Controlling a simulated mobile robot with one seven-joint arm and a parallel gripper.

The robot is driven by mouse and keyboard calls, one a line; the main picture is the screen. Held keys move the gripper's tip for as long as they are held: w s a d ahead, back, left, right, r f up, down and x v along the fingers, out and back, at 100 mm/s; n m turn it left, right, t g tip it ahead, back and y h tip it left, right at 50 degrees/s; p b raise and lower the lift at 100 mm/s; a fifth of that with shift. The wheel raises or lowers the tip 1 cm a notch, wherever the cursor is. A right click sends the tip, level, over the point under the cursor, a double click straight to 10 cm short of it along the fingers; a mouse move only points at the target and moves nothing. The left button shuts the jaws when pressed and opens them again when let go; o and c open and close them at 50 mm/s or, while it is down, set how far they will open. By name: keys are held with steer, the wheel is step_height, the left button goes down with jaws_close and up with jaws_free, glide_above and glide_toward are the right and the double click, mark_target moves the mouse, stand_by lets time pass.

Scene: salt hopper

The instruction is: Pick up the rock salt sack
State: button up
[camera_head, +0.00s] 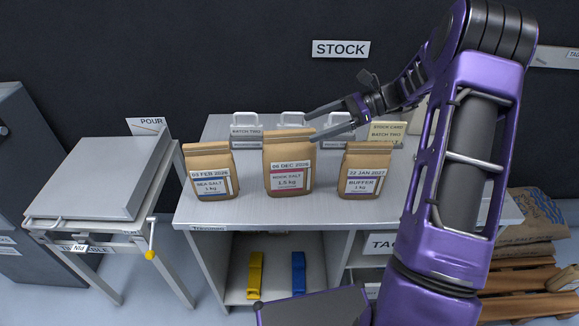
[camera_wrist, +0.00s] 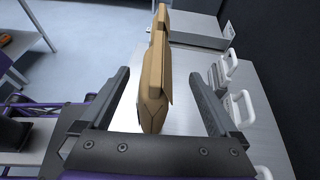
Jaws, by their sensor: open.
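The rock salt sack (camera_head: 288,163) is a brown paper sack with a red-banded label, standing upright in the middle of the metal bench. A blue-banded sea salt sack (camera_head: 209,171) stands to its left and a purple-banded buffer sack (camera_head: 363,171) to its right. My gripper (camera_head: 311,127) is open at the upper right of the rock salt sack in the head view. In the wrist view a brown sack (camera_wrist: 153,95) shows between my spread fingers, with a gap on each side. Another sack edge (camera_wrist: 161,18) shows beyond it.
White-handled grey containers (camera_head: 247,128) and a stock card (camera_head: 388,132) stand behind the sacks. A grey platform (camera_head: 95,178) with a pour sign is at left. Yellow (camera_head: 255,275) and blue (camera_head: 298,273) items sit on the lower shelf. Bare bench (camera_head: 255,214) lies in front.

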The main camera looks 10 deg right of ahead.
mark_target(289, 140)
steer(key=x, duration=0.2)
steer(key=shift+a+f, duration=0.2)
steer(key=shift+a, duration=0.2)
steer(key=shift+f+x, duration=0.15)
steer(key=shift+x, duration=1.1)
steer(key=shift+f+x, duration=0.2)
steer(key=shift+x, duration=1.1)
steer(key=shift+s+d, duration=0.15)
jaws_close()
steer(key=shift+r, duration=0.2)
